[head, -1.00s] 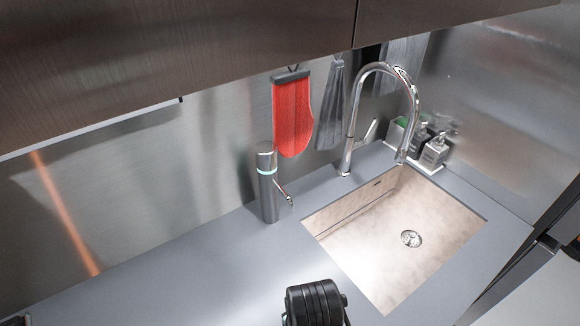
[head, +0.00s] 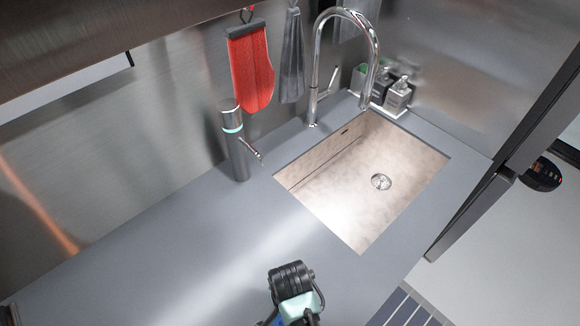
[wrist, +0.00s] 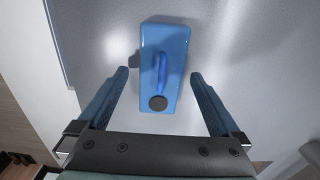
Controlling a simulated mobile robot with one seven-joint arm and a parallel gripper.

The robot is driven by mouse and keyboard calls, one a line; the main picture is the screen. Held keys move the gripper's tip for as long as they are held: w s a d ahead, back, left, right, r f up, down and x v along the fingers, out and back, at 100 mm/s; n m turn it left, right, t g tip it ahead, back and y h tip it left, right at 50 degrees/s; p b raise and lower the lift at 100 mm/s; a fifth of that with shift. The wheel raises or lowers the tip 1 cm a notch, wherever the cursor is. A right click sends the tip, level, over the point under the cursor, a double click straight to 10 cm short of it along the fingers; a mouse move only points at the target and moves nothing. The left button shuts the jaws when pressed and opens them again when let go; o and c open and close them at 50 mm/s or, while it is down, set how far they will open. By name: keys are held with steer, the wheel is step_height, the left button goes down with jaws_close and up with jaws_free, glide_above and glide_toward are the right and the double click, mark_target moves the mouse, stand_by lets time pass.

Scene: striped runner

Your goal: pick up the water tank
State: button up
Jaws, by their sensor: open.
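The water tank, a blue box-shaped thing with a raised blue handle and a dark round cap (wrist: 158,103), lies in the upper middle of the wrist view (wrist: 176,50), on a grey surface. My gripper (wrist: 160,74) is open, with one dark blue finger on each side of the tank's lower part and a gap to it on both sides. I cannot tell the height of the fingers over it. In the head view my wrist shows at the bottom edge; the fingertips and the tank cannot be made out there.
A sink (head: 345,190) with a tall chrome faucet (head: 318,60) lies behind and right. A steel cylindrical dispenser (head: 238,155) stands at the wall. A red mitt (head: 252,70) hangs there. Soap bottles (head: 398,95) stand behind the sink.

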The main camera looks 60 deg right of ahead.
steer(key=shift+f, duration=0.3)
steer(key=shift+c, duration=0.3)
steer(key=c, duration=1.4)
steer(key=shift+r, duration=0.1)
